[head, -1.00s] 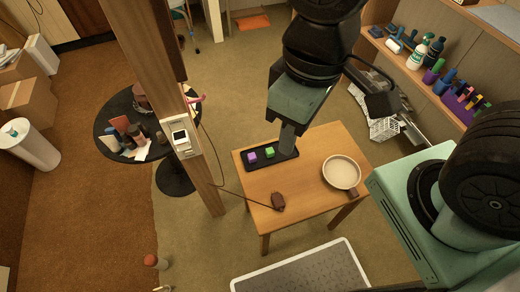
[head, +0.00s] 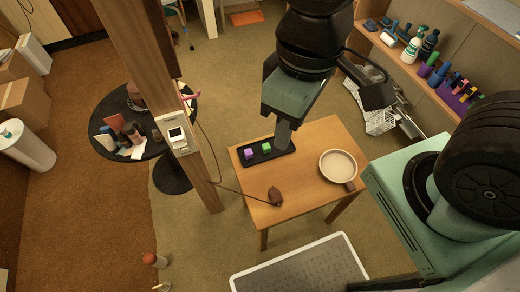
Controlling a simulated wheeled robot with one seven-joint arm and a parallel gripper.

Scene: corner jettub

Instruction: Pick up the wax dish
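A round cream dish with a raised rim (head: 338,165) sits on the right part of the small wooden table; a short brown piece shows at its lower edge. A black oblong tray (head: 284,152) with a purple cube (head: 249,153) and a green cube (head: 266,147) lies at the table's back left. I cannot tell for certain which one is the wax dish. My gripper (head: 283,140) points down over the right end of the tray, left of the cream dish. Its fingers look narrow from here; their gap and any contact with the tray are unclear.
A small brown object (head: 275,196) with a cord lies at the front of the wooden table (head: 300,190). A wooden post (head: 150,80) stands left of it, by a round black table (head: 178,120). A shelf with bottles (head: 425,70) is at right. A grey mat (head: 300,270) lies in front.

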